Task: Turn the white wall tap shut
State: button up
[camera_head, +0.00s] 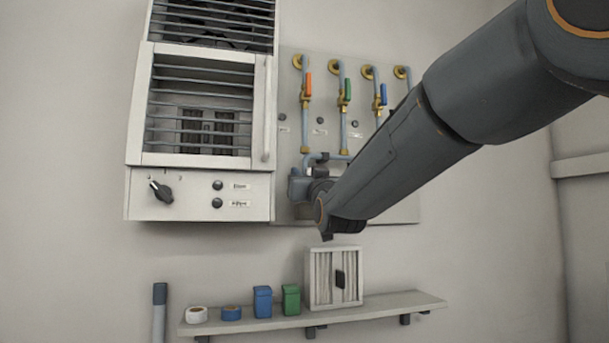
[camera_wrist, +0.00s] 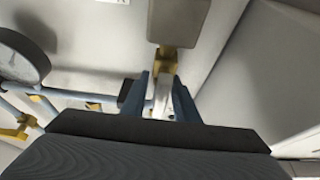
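The white tap handle (camera_wrist: 162,97) shows in the wrist view between the two blue-grey fingers of my gripper (camera_wrist: 160,100). The fingers stand on either side of it and look apart from it, so my gripper seems open around the handle. A yellow brass fitting (camera_wrist: 166,62) sits just beyond the handle, below a grey-brown block at the top. In the head view my arm crosses the right part of the pipe panel (camera_head: 289,75) and hides the white tap. My fingertips cannot be made out there.
Orange (camera_head: 308,84), green (camera_head: 347,90) and blue (camera_head: 383,94) taps sit on the panel. A louvred cabinet (camera_head: 263,110) stands left of them. A shelf (camera_head: 385,305) with small items runs below. The wrist view shows a round gauge (camera_wrist: 22,58) and blue pipes at left.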

grip_shut()
jog(key=shift+d+m+b, duration=0.1)
jog(key=shift+m+b, duration=0.35)
jog(key=shift+m, duration=0.05)
jog(key=m+h+b, duration=0.1)
jog(key=m, duration=0.1)
jog(key=d+m+h+b, duration=0.1)
jog(key=m, duration=0.1)
jog(key=shift+w+f+h, duration=0.2)
jog(key=shift+h, duration=0.2)
jog(key=shift+w+d+f+m+g+h+p, duration=0.1)
jog(key=shift+d+f+m+g+h+p, duration=0.5)
jog(key=shift+m, duration=2.3)
jog(key=shift+w+d+f+m+g+h+p, duration=0.25)
jog(key=shift+f+m+g+h+p, duration=0.7)
jog(key=shift+m, duration=1.95)
jog(key=shift+d+f+m+g+h+p, duration=0.4)
jog(key=shift+m+h, duration=0.65)
jog(key=shift+m, duration=1.85)
jog(key=shift+d, duration=0.1)
